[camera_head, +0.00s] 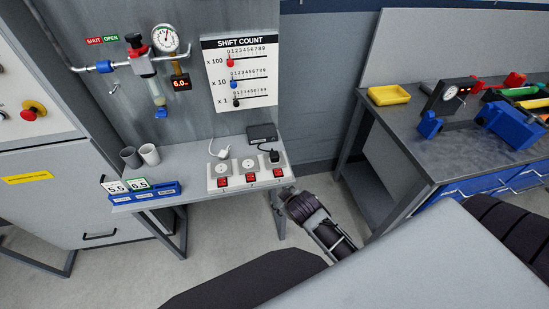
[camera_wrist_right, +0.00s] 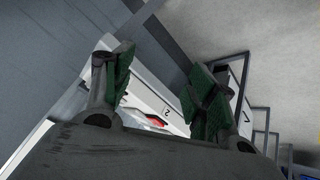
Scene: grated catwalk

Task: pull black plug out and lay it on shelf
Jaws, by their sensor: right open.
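The black plug (camera_head: 273,156) sits upright in the rightmost socket of a white socket strip (camera_head: 239,182) on the grey shelf (camera_head: 185,164). A black cord leads back from it to a black box. My right gripper (camera_head: 288,192) is at the shelf's right edge, in front of and below the plug; its fingers are hard to make out there. In the right wrist view my right gripper (camera_wrist_right: 162,78) is open with green pads apart and nothing held. Between and beyond them show part of the white strip and a red switch (camera_wrist_right: 155,121). The plug is not recognisable there. My left gripper is out of view.
A white plug (camera_head: 222,153) is at the left socket. The black box (camera_head: 262,133) stands behind the sockets. Two grey cups (camera_head: 149,154) and a blue card holder (camera_head: 147,192) stand at left. A workbench (camera_head: 420,125) stands to the right. Bare shelf lies between cups and strip.

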